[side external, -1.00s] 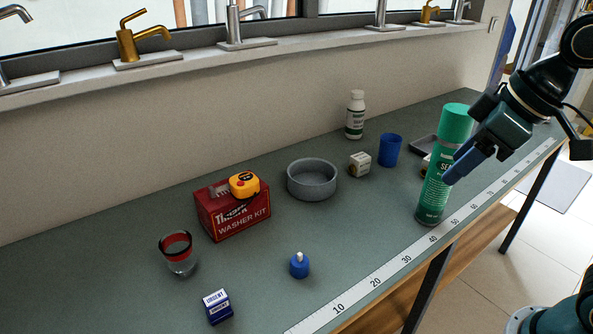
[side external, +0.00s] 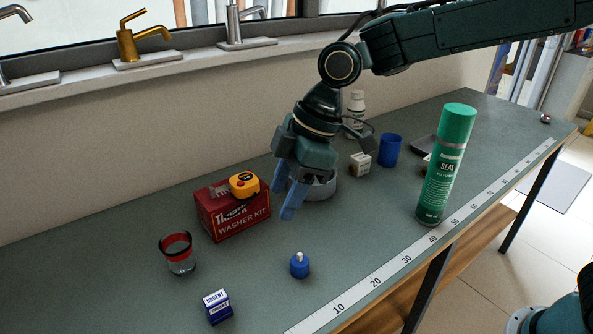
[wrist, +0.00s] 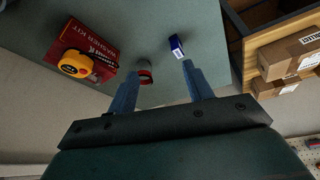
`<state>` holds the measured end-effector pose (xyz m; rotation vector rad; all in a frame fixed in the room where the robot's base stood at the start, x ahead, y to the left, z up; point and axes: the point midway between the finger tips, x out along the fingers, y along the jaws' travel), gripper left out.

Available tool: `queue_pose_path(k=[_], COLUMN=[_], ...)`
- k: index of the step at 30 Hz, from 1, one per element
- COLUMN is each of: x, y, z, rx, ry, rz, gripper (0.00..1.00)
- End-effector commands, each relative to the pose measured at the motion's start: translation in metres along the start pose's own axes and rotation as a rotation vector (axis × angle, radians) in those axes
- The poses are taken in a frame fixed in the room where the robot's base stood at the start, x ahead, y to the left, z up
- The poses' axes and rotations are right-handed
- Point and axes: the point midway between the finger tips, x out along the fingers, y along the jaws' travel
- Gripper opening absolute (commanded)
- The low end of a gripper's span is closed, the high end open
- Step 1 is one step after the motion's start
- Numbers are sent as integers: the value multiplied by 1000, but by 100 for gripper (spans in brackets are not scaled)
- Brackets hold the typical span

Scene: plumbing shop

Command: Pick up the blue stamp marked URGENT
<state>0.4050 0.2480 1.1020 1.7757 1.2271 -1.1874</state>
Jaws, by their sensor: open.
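The blue and white stamp marked URGENT (side external: 217,306) stands on the bench near the front left in the side view. It also shows in the wrist view (wrist: 177,46), beyond the tip of the right finger. My gripper (side external: 287,200) is open and empty, pointing down above the bench. In the side view it overlaps the grey round dish (side external: 322,188) and is up and to the right of the stamp, well apart from it.
A red washer kit box (side external: 232,213) with a yellow tape measure (side external: 244,184) on it, a red-rimmed glass (side external: 178,254) and a small blue bottle (side external: 299,265) stand around the stamp. A tall green can (side external: 445,165) stands at right. The bench between them is clear.

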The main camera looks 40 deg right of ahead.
Motion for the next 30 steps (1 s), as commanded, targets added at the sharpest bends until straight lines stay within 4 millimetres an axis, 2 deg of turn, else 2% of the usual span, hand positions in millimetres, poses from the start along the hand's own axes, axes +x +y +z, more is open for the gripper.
queue_pose_path(k=[1, 6, 12, 16, 25, 30], x=[15, 57, 93, 104, 108, 123], y=[-1, -7, -16, -19, -20, -22], z=[-9, -37, -57, -62, -63, -63], rx=[-40, -171, -277, -308, -314, -312], ry=[-1, 7, 18, 22, 23, 21], rz=[-23, -86, -137, -151, -154, -155], gripper=[51, 51, 51, 51, 51, 51])
